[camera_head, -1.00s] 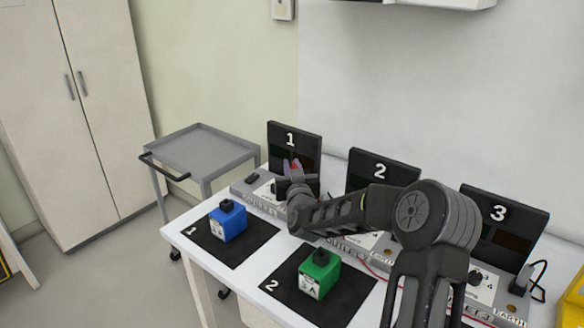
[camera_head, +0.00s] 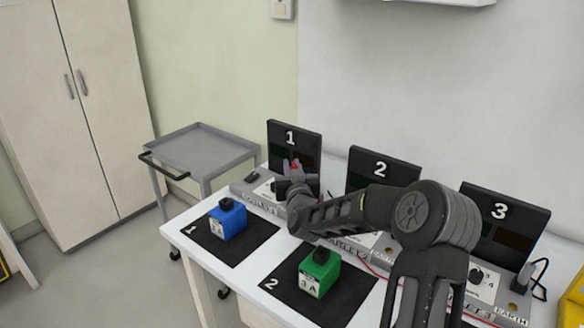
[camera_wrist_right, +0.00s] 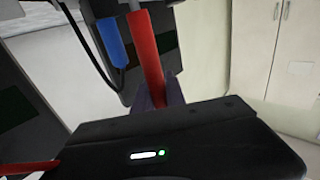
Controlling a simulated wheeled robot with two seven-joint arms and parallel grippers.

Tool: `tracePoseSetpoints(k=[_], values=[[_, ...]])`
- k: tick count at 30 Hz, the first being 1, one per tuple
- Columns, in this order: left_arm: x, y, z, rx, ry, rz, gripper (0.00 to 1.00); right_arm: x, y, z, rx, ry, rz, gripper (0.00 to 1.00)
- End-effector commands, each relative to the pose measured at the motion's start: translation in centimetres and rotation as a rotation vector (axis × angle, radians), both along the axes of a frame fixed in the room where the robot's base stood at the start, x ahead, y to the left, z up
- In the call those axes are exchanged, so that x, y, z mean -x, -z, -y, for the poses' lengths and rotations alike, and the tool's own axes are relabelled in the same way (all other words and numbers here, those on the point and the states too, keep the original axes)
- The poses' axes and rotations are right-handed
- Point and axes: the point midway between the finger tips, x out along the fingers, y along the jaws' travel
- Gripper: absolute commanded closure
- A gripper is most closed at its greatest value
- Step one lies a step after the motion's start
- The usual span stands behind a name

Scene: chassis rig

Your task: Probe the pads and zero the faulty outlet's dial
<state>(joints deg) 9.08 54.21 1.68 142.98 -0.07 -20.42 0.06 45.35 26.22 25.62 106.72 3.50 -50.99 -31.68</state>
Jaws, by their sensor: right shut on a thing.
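My right gripper (camera_head: 292,169) is shut on a red probe (camera_wrist_right: 147,60) in front of outlet 1's black display board (camera_head: 305,139). The probe's tip is hidden, so I cannot tell whether it touches a pad. Outlet 1's grey box (camera_head: 239,188) is partly covered by my gripper. Outlet 2's board (camera_head: 377,163) stands behind my right arm, which hides much of its box. My left gripper is not in view.
A blue block (camera_head: 229,222) sits on black mat 1 (camera_head: 255,233), and a green block (camera_head: 320,272) on black mat 2 (camera_head: 350,300). A blue probe (camera_wrist_right: 111,40) hangs near the red one in the wrist view. A grey cart (camera_head: 205,148) stands left of the table.

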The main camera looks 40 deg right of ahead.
Motion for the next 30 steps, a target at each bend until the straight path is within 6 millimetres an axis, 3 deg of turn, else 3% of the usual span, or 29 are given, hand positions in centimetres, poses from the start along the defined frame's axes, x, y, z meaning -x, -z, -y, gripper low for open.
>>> tracePoseSetpoints(k=[8,30], values=[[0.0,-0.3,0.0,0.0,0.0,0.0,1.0,0.0,-0.3,0.0,-0.002,-0.001,-0.004,1.0],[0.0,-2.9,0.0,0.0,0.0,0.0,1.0,0.0,-6.6,0.0,-0.001,-0.001,-0.002,1.0]])
